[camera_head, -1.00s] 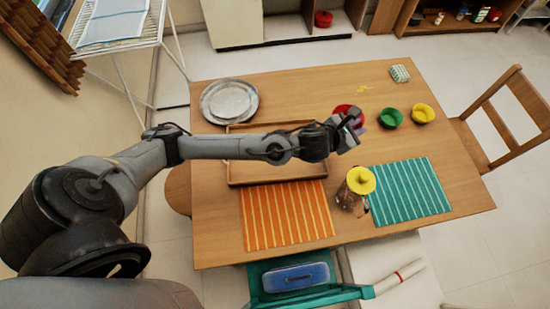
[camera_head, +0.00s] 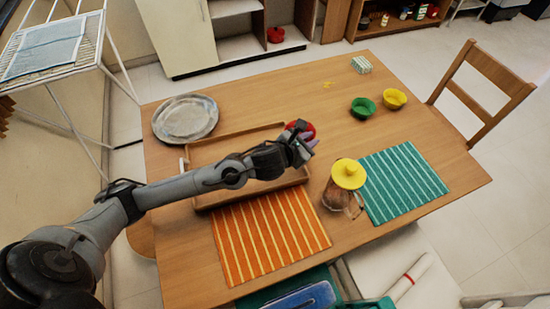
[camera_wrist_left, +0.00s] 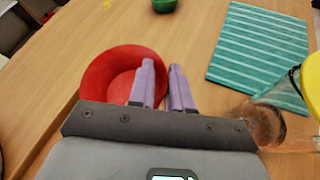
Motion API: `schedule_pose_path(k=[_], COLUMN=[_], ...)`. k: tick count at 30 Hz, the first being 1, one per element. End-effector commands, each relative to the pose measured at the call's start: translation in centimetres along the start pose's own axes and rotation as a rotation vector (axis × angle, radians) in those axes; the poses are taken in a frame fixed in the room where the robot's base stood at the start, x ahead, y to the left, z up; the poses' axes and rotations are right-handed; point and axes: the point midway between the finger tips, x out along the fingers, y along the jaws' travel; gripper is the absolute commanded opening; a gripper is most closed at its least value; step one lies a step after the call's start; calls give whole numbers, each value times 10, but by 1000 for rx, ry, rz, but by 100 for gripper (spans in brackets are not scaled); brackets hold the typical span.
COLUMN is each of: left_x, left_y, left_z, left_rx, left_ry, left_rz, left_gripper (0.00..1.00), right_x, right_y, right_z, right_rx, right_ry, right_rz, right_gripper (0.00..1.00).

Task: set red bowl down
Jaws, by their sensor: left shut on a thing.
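The red bowl (camera_head: 303,129) is beside the right back corner of the wooden tray (camera_head: 235,133) in the head view, partly hidden by my gripper. My left gripper (camera_head: 309,146) is shut on the bowl's rim. In the left wrist view, its purple fingers (camera_wrist_left: 162,88) straddle the right side of the bowl (camera_wrist_left: 108,75), one inside and one outside. The bowl looks roughly level. I cannot tell whether its base touches the table. My right gripper is not in view.
A green bowl (camera_head: 363,107) and a yellow bowl (camera_head: 394,98) stand at the back right. Grey plates (camera_head: 185,119) lie at the back left. The back middle is clear.

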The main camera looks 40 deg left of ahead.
Motion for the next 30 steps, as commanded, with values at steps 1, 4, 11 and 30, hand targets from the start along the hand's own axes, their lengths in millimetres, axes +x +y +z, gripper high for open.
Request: schedule_pose_path(k=[1,4,11,30], left_x=[-4,-11,-22,-7], left_y=[5,15,32,28], left_z=[-15,-35,-67,-111], left_rx=[2,3,1,-1], left_ry=[5,5,1,-1], left_rz=[0,0,-1,-1], left_gripper=[0,0,0,0], right_x=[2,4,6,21], right_y=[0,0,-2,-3], right_z=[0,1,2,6], right_rx=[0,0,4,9], right_ry=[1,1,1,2], right_rz=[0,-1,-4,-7], right_gripper=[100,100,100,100])
